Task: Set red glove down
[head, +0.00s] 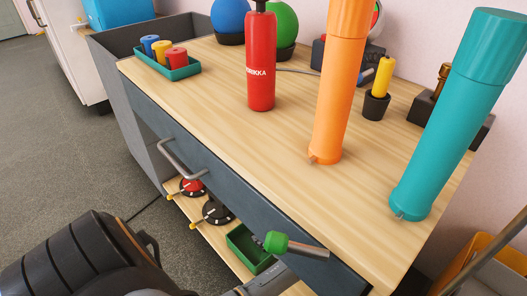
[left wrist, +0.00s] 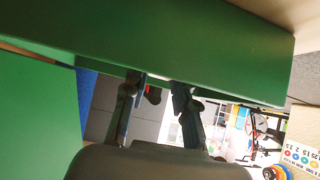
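I see no red glove in either view. In the left wrist view my left gripper (left wrist: 157,90) has its two dark fingers apart, with grey background and a small red-and-black spot between them. A large green surface (left wrist: 190,50) crosses close in front of the fingertips; I cannot tell whether they touch it. My right gripper is not in view.
A wooden worktop (head: 225,105) holds a green tray (head: 168,66), a red extinguisher (head: 261,65), an orange cylinder (head: 340,85) and a teal cylinder (head: 445,125). Its front left is clear. A drawer handle (head: 180,163) juts out. The lower shelf holds a green box (head: 246,247).

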